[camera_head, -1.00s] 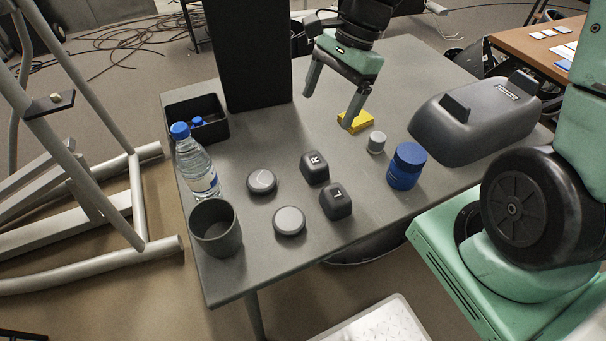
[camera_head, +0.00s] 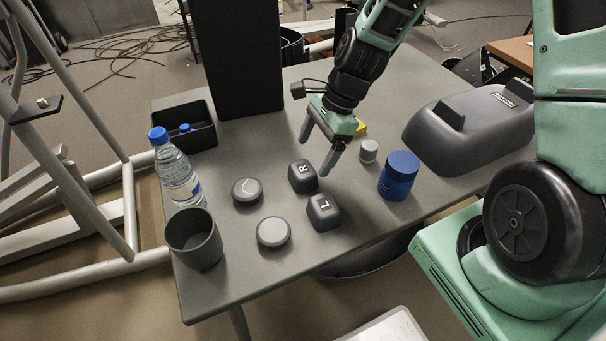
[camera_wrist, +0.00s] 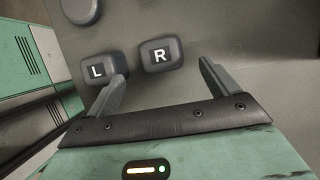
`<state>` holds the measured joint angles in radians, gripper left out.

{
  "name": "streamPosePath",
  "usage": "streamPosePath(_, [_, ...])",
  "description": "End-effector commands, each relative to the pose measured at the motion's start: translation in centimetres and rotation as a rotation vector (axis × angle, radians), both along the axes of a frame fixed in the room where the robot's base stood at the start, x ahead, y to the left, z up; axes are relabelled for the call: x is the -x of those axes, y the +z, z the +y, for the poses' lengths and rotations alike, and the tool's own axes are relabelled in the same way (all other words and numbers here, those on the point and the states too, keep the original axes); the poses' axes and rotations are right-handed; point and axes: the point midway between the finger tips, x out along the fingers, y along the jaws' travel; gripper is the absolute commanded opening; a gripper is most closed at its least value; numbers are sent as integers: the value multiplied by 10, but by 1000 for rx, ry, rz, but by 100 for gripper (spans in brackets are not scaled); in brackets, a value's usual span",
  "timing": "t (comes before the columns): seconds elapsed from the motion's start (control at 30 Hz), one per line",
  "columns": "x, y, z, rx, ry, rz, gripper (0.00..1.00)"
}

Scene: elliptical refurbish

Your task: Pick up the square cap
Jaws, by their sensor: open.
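Two dark square caps stand on the grey table. One is marked R (camera_head: 303,176) and the other is marked L (camera_head: 323,211), nearer the table's front edge. In the wrist view the R cap (camera_wrist: 161,54) lies beyond and between my fingers, and the L cap (camera_wrist: 102,68) is to its left, by the tip of the left finger. My gripper (camera_head: 316,156) is open and empty, above the table just right of the R cap. The frames do not show whether a finger touches a cap.
Two round dark caps (camera_head: 247,191) (camera_head: 273,232) lie left of the square caps. A cup (camera_head: 194,240), bottle (camera_head: 178,172) and black bin (camera_head: 197,136) stand at left. A blue jar (camera_head: 398,177), grey cylinder (camera_head: 368,151), yellow block (camera_head: 360,128) and dark device (camera_head: 470,130) are right.

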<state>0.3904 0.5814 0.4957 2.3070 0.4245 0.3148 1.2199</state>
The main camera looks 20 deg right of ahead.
Motion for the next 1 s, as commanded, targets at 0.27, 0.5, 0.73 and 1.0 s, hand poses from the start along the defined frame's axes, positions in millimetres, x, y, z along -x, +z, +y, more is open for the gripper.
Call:
streamPosePath(0.27, [-2, -34, 19, -1, 2, 5, 87])
streamPosePath(0.5, [-2, -46, 24, 1, 1, 1, 87])
streamPosePath(0.73, [-2, -45, 23, 1, 1, 0, 65])
streamPosePath(1.0, [-2, -45, 23, 1, 0, 1, 39])
